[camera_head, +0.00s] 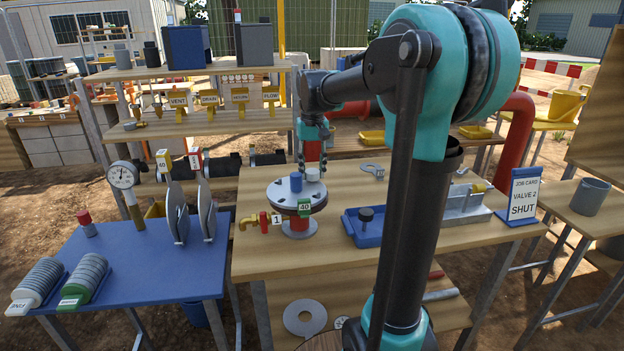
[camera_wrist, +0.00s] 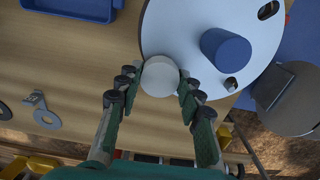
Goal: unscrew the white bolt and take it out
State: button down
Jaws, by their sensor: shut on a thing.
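The white bolt (camera_wrist: 160,77) is round-topped and sits between my fingertips at the edge of a pale round flange (camera_wrist: 188,30) in the wrist view. My gripper (camera_wrist: 158,84) is shut on it, with a green-padded finger on each side. In the head view my gripper (camera_head: 313,160) points down over the right part of the flange (camera_head: 285,200) on the wooden table. A blue bolt (camera_wrist: 226,48) stands on the flange near the white one; it also shows in the head view (camera_head: 296,182). The white bolt's shank is hidden, so I cannot tell how deep it sits.
A blue tray (camera_head: 362,232) with a dark knob-topped part lies right of the flange. A red valve (camera_head: 264,218) with tag 1 is at its left. A wrench-like metal part (camera_head: 373,170) lies behind. A blue table (camera_head: 150,270) holds discs and a gauge.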

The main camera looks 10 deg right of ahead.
aim_at(312, 171)
jog(key=n, duration=0.4)
jog(key=shift+n, duration=0.3)
jog(key=shift+r, duration=0.75)
jog(key=shift+r, duration=2.5)
jog(key=c, duration=1.6)
grip_release()
jog(key=shift+c, duration=0.2)
grip_shut()
